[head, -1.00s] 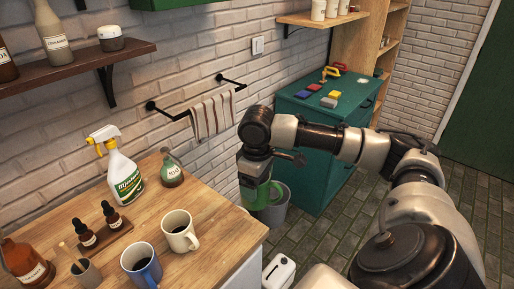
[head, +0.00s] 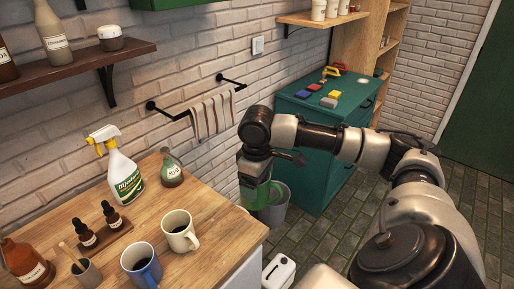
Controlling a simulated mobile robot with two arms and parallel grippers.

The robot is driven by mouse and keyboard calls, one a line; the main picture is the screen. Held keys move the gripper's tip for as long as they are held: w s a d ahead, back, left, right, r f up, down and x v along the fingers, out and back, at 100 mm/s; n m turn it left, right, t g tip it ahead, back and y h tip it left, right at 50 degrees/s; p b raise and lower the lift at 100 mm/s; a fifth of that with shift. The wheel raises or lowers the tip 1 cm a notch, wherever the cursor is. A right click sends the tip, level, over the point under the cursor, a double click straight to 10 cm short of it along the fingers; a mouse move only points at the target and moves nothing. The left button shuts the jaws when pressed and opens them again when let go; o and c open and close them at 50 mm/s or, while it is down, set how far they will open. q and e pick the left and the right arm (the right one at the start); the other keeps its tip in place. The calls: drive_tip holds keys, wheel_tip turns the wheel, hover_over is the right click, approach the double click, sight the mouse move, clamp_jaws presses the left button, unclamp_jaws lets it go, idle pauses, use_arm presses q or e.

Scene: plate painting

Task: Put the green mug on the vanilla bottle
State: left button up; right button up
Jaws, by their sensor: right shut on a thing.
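The green mug (head: 255,196) hangs in the air past the right end of the wooden counter, in front of a grey bin. My right gripper (head: 257,172) points down and is shut on the mug's upper part. The gripper's dark body hides the mug's top. A brown bottle (head: 28,262) with a pale label stands at the counter's lower left, partly cut off by the frame. Its label is too small to read, so I cannot tell whether it is the vanilla bottle. My left gripper is not in view.
A shelf (head: 75,64) juts out above. The counter's right end is clear.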

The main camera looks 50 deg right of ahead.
idle(0.8)
drive_tip(key=s+a+f+m, duration=0.1)
drive_tip(key=s+a+f, duration=0.1)
drive_tip(key=a, duration=0.8)
drive_tip(key=s+a+f+m+b, duration=0.1)
drive_tip(key=s+a+f+m, duration=0.1)
drive_tip(key=a, duration=0.7)
drive_tip(key=shift+s+a+f+m, duration=0.2)
drive_tip(key=shift+s+a+m, duration=0.1)
drive_tip(key=shift+s+a, duration=0.1)
